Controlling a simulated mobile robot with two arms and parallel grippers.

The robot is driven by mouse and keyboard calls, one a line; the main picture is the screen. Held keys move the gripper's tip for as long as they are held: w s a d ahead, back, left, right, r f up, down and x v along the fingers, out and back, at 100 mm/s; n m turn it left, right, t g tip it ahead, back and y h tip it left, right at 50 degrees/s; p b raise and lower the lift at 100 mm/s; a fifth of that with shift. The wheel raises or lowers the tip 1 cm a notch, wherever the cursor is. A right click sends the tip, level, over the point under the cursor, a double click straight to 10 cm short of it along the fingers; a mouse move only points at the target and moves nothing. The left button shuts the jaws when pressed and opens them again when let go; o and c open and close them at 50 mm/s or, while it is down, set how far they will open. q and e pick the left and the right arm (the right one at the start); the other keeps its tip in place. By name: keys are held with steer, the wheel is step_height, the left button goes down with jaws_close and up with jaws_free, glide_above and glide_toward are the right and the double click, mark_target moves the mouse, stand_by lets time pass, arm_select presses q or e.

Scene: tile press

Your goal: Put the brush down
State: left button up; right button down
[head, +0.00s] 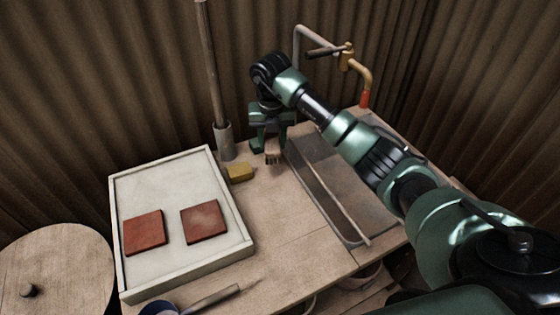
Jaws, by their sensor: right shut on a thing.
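My right gripper (270,142) is at the back of the wooden table, between the yellow sponge and the metal sink. It is shut on the brush (273,155), which hangs below the fingers with its bristles pointing down. Most of the brush's handle is hidden by the gripper. I cannot tell whether the bristles touch the table. My left gripper is not in view.
A pale tray (244,240) with two red tiles (145,231) stands at left. A yellow sponge (239,172) lies behind its right corner, near an upright pole (213,70). A sink (350,190) with a tap (365,80) is at right. The table's middle (275,225) is clear.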

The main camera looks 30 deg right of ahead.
mark_target(272, 142)
step_height(272, 142, down, 8)
steer(key=shift+r, duration=0.25)
steer(key=shift+f, duration=0.15)
steer(key=c, duration=0.8)
jaws_free()
steer(key=r, duration=0.4)
steer(key=s+r, duration=0.1)
steer(key=r, duration=0.7)
steer(key=shift+s+a+r, duration=0.15)
steer(key=shift+a, duration=0.2)
steer(key=shift+s, duration=0.1)
